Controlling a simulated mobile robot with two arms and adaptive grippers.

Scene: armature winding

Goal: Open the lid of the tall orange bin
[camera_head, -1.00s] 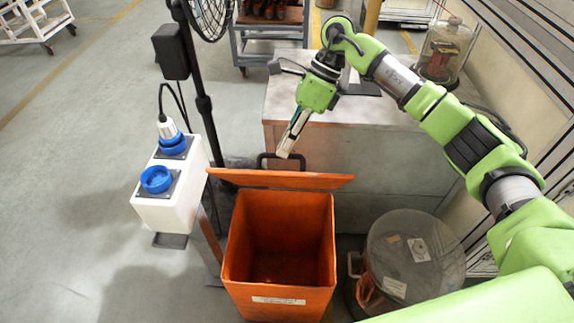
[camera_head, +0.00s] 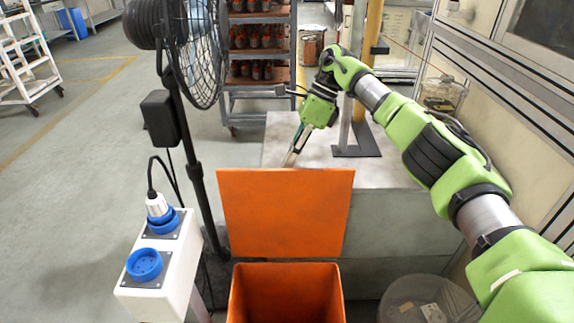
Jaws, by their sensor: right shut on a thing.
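The tall orange bin (camera_head: 236,299) stands at the bottom centre, its mouth open and its lower part cut off by the picture edge. Its orange lid (camera_head: 285,212) is raised at the back of the bin, with its flat inner face towards me. My right gripper (camera_head: 290,162) reaches down from above, behind the lid's top edge. Its fingertips are partly hidden by the lid. It is shut on the lid's handle, which the lid hides. My left gripper is not in view.
A grey cabinet (camera_head: 395,222) stands behind the lid. A white socket post (camera_head: 160,299) and a black fan (camera_head: 197,52) stand on the left. Open floor lies at far left.

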